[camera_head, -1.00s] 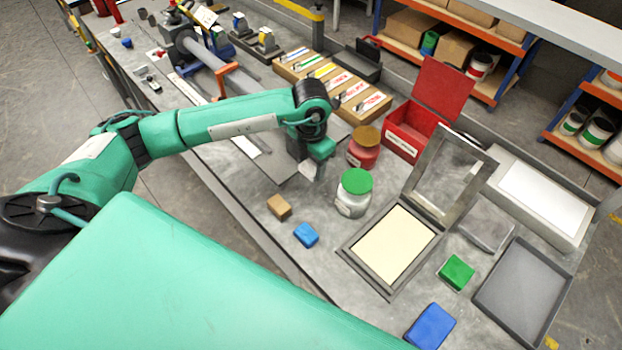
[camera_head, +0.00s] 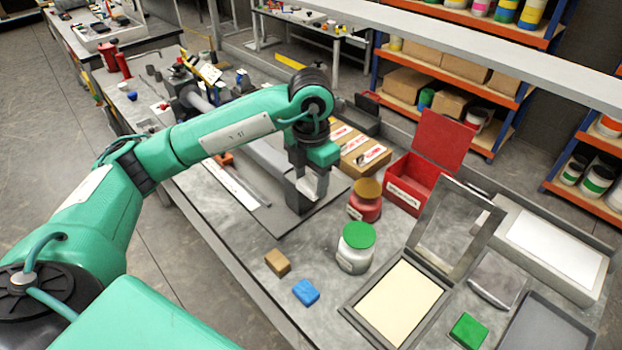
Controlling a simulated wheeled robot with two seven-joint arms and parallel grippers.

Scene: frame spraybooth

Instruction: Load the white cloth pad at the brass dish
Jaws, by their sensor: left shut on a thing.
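My left gripper (camera_head: 312,187) is shut on a small pale thing, mostly hidden by the jaws; I cannot tell for sure that it is the white cloth pad. It is over the grey bench, left of the jar with the brass-coloured lid (camera_head: 366,202). I cannot pick out a brass dish in this view; my left arm covers part of the bench. My right gripper is not in view.
A green-lidded jar (camera_head: 356,250), a tan block (camera_head: 278,262) and a blue block (camera_head: 306,292) stand in front of the gripper. A red open box (camera_head: 415,184), a hinged frame (camera_head: 375,333) and a green block (camera_head: 468,331) are at right.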

